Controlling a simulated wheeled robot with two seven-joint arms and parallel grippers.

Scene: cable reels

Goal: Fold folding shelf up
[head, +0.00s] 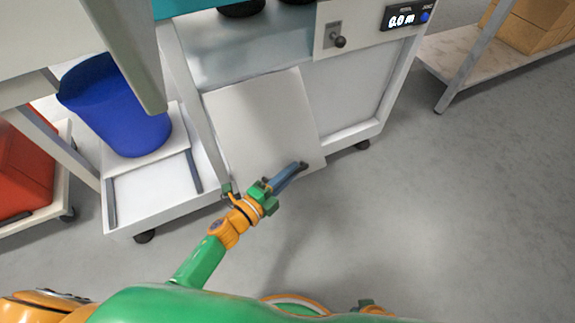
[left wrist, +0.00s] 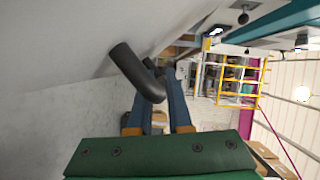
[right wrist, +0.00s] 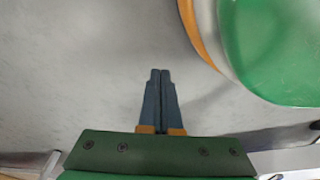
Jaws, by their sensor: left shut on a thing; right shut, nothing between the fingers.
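The folding shelf (head: 262,115) is a pale flat panel on the front of the white cart, sloping down and outward. I cannot tell its exact angle. My left gripper (head: 300,168) is at the panel's lower right edge, its fingers shut on a dark handle. In the left wrist view the curved dark handle (left wrist: 137,72) stands off the pale panel (left wrist: 60,45) and passes between the fingertips (left wrist: 152,75). My right gripper (right wrist: 160,75) is shut and empty over grey floor. Its fingers do not show in the head view.
A blue bin (head: 115,105) stands on a low white platform left of the panel. A red container (head: 25,170) is farther left. The cart has a knob (head: 338,41) and a digital display (head: 402,18). Boxes (head: 535,25) sit on a rack at upper right. The floor at right is clear.

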